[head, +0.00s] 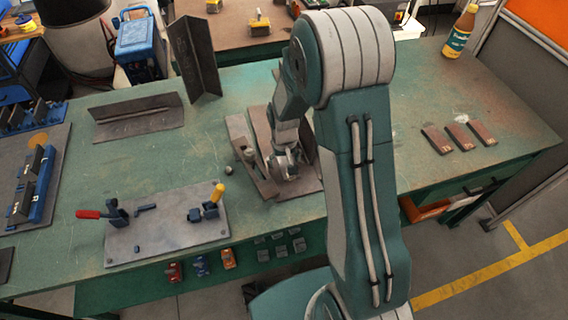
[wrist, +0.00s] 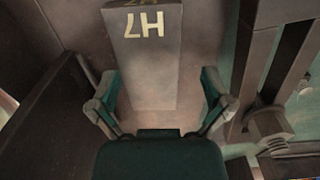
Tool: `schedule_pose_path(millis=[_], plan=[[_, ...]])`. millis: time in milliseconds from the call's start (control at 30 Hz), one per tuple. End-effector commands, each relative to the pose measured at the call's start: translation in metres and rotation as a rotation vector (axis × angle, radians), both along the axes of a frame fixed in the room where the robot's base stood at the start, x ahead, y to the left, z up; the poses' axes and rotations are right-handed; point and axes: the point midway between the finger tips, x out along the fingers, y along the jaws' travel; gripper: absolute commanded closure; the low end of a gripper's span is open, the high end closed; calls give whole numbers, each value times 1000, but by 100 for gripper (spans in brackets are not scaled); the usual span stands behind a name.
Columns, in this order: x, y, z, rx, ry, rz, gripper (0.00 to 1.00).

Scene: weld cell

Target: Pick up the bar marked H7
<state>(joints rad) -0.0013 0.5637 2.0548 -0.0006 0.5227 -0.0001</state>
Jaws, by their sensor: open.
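The bar marked H7 (wrist: 146,60) is a brown-grey block with pale yellow lettering, upside down in the wrist view. My gripper (wrist: 159,82) is open, with one finger on each side of the bar. I cannot tell whether the fingers touch it. In the head view my gripper (head: 287,170) is low over a brown steel plate (head: 309,186) on the green table. The H7 bar cannot be made out there behind my arm.
A long steel piece with a bolt-like part (wrist: 268,125) stands close right of my gripper in the wrist view.

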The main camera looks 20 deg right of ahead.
Motion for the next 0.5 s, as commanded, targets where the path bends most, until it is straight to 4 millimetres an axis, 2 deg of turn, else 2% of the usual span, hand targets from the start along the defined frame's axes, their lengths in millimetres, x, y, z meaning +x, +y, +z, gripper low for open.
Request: schedule_pose_path(millis=[33, 67, 100, 167, 200, 500], plan=[[0, -1, 0, 1, 0, -1, 13], [0, -2, 0, 1, 0, -1, 27], [0, -2, 0, 2, 0, -1, 45], [0, -3, 0, 3, 0, -2, 71], [0, -3, 0, 3, 0, -2, 89], [0, 0, 0, 0, 0, -1, 90]])
